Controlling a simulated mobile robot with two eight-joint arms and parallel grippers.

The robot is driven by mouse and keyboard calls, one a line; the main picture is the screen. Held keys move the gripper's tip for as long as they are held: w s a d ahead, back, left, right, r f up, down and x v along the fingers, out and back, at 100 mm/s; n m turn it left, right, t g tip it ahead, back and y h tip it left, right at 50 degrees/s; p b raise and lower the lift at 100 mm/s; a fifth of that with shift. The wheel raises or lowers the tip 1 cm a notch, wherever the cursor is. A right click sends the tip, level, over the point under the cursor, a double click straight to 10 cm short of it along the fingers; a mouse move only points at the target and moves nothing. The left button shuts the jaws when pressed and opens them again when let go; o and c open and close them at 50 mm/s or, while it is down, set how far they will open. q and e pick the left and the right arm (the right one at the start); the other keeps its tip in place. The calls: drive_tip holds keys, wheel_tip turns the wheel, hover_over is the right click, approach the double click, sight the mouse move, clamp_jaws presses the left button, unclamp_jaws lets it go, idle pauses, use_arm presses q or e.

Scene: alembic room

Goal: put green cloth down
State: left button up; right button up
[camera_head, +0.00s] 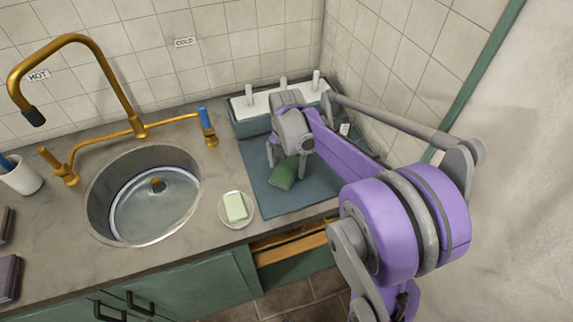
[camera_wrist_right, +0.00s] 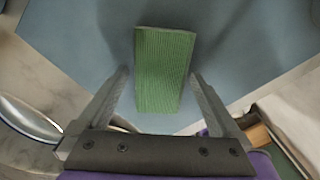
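The green cloth (camera_head: 282,175) is a folded, ribbed block lying on the blue-grey mat (camera_head: 262,200) right of the sink. My right gripper (camera_head: 286,167) is just above it, pointing down. In the right wrist view the green cloth (camera_wrist_right: 163,72) lies between the spread fingers of the right gripper (camera_wrist_right: 160,76), with a gap on the left and the right finger close to its edge. The gripper looks open and does not grip the cloth. My left gripper is not in view.
A rack with upright pegs (camera_head: 250,119) stands behind the mat. A soap bar (camera_head: 235,206) on a round dish (camera_head: 238,223) is left of the mat. The sink (camera_head: 103,205) with a brass tap is further left. An open drawer (camera_head: 290,247) is below the counter edge.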

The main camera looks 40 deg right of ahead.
sight(286, 168)
drive_tip(key=shift+r, duration=0.1)
wheel_tip(286, 168, up, 11)
drive_tip(key=p, duration=0.1)
drive_tip(key=s+a+f+m+t, duration=0.2)
drive_tip(key=s+a+f+m, duration=0.2)
drive_tip(key=s+a+m, duration=0.3)
drive_tip(key=s+a+f+m+t, duration=0.3)
drive_tip(key=s+a+f+m, duration=0.2)
drive_tip(key=m, duration=1.1)
drive_tip(key=s+a, duration=0.3)
drive_tip(key=shift+a+f, duration=0.25)
drive_tip(key=shift+a, duration=0.15)
